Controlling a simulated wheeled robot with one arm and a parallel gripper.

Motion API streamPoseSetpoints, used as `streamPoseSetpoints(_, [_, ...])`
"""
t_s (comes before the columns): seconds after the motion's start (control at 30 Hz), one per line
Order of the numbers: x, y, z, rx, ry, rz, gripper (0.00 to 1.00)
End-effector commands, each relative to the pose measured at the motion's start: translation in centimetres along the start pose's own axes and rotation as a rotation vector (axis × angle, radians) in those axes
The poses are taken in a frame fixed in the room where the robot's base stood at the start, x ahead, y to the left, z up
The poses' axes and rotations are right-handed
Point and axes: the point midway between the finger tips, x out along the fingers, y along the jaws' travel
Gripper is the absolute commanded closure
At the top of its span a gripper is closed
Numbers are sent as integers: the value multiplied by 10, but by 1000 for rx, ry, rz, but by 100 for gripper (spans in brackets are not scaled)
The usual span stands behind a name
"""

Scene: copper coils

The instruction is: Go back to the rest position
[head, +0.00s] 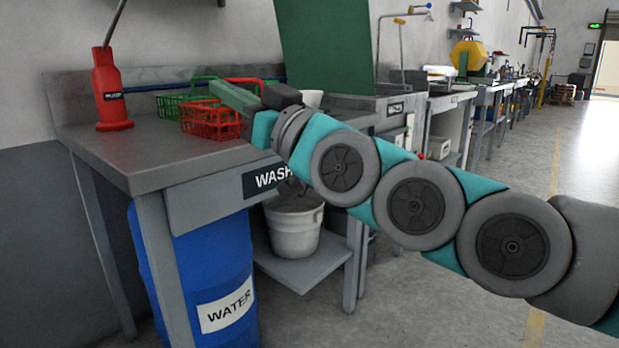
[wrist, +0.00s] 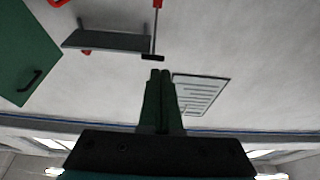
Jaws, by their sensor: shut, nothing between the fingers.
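My gripper (head: 232,95) is at the end of my arm, which reaches in from the right over the wash bench (head: 140,165) in the head view. It is in the air near the red basket (head: 208,121), overlapping it in the picture; I cannot tell the exact gap. In the wrist view my gripper (wrist: 160,73) shows with its two green fingers together and nothing between them. Beyond them is a pale wall (wrist: 255,50) with a lined panel (wrist: 200,93).
A red bottle jack-like object (head: 110,95) stands at the bench's back left. A green basket (head: 172,104) is behind the red one. A blue water barrel (head: 215,280) and a grey bucket (head: 294,225) are below. Open floor (head: 540,150) lies to the right.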

Motion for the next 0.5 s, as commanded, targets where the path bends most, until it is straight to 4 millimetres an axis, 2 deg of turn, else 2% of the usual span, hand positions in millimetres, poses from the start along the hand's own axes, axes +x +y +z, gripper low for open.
streamPoseSetpoints(0.17, [-9, -6, 33, -15, -156, -3, 100])
streamPoseSetpoints(0.27, [-19, -7, 60, -17, -273, 3, 100])
streamPoseSetpoints(0.37, [-36, -5, 91, -13, -413, 20, 100])
streamPoseSetpoints(0.47, [-64, -1, 129, 0, -589, 55, 100])
streamPoseSetpoints(0.5, [-81, 2, 147, 12, -674, 75, 100])
